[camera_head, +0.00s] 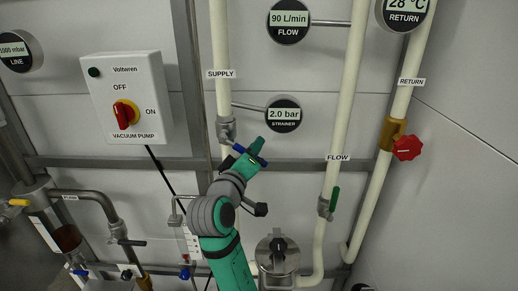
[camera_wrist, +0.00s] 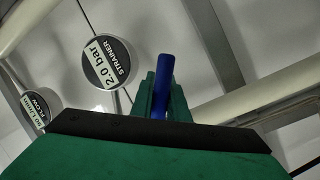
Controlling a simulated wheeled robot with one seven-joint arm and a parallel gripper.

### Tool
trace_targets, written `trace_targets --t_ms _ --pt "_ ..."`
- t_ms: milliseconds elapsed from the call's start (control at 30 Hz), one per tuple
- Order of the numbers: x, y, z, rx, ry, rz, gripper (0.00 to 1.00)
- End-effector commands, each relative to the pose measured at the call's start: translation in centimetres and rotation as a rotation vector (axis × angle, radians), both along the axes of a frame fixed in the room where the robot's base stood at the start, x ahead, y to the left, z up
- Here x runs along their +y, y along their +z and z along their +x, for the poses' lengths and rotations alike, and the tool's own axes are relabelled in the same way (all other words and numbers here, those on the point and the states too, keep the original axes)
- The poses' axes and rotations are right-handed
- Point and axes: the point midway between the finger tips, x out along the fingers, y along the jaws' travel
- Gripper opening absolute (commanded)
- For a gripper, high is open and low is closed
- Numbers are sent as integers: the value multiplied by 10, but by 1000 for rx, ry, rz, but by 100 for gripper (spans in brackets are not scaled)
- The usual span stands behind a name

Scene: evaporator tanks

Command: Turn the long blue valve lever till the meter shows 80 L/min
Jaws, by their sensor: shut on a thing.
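The long blue valve lever (camera_head: 239,148) is on the valve (camera_head: 226,130) of the white SUPPLY pipe in the head view. It slants down to the right from the valve. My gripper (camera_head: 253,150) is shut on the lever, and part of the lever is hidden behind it. In the wrist view the blue lever (camera_wrist: 165,70) sticks out from between the green fingers of my gripper (camera_wrist: 160,95). The FLOW meter (camera_head: 289,20) at the top reads 90 L/min.
The STRAINER gauge (camera_head: 283,113) reads 2.0 bar, close above my gripper. The FLOW pipe (camera_head: 345,110) with a green-handled valve (camera_head: 334,199) stands to the right. A red knob (camera_head: 407,148) is on the RETURN pipe. A vacuum pump switch box (camera_head: 126,100) is at left.

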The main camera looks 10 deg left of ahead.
Motion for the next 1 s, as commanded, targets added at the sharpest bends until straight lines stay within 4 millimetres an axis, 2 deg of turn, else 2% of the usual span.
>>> trace_targets --t_ms 33,67,100,133,433,567,1000 --pt "-2 -1 0 2 -4 0 0" --pt "-2 -1 0 2 -3 0 21" --pt "-1 -1 0 2 -2 0 31" --pt "-1 -1 0 2 -2 0 33" --pt "0 0 -2 1 0 1 33" --pt "1 -1 -11 0 0 1 33" --pt "12 -2 -87 1 1 2 33"
